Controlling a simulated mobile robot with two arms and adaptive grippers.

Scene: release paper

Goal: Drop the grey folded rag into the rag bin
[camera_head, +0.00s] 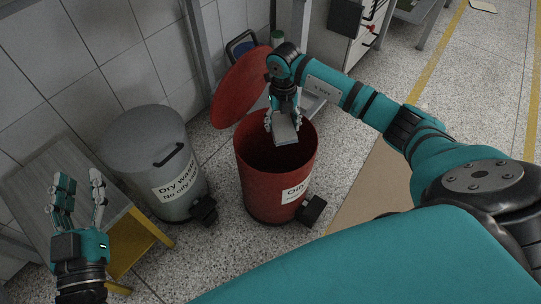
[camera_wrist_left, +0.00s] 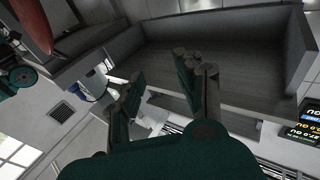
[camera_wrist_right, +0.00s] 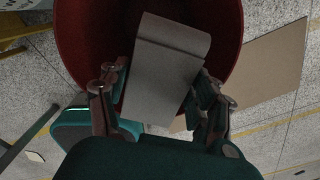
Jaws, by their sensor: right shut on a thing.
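The grey folded rag (camera_head: 285,131) is held by my right gripper (camera_head: 284,118) over the open mouth of the red bin (camera_head: 262,190). In the right wrist view the rag (camera_wrist_right: 165,75) is flat and lies between the fingers of my right gripper (camera_wrist_right: 160,100), with the red bin (camera_wrist_right: 228,22) beneath it. The bin's red lid (camera_head: 240,88) stands raised behind it, and its label is only partly readable. My left gripper (camera_head: 78,195) is open and empty at the left, fingers pointing up. It also shows open in the left wrist view (camera_wrist_left: 165,85).
A grey bin (camera_head: 150,150) with a closed lid and a "Dry waste" label stands left of the red bin. A grey-topped table (camera_head: 35,180) is at the far left. A brown mat (camera_head: 365,185) lies on the floor at right. Black pedals (camera_head: 312,208) stick out in front.

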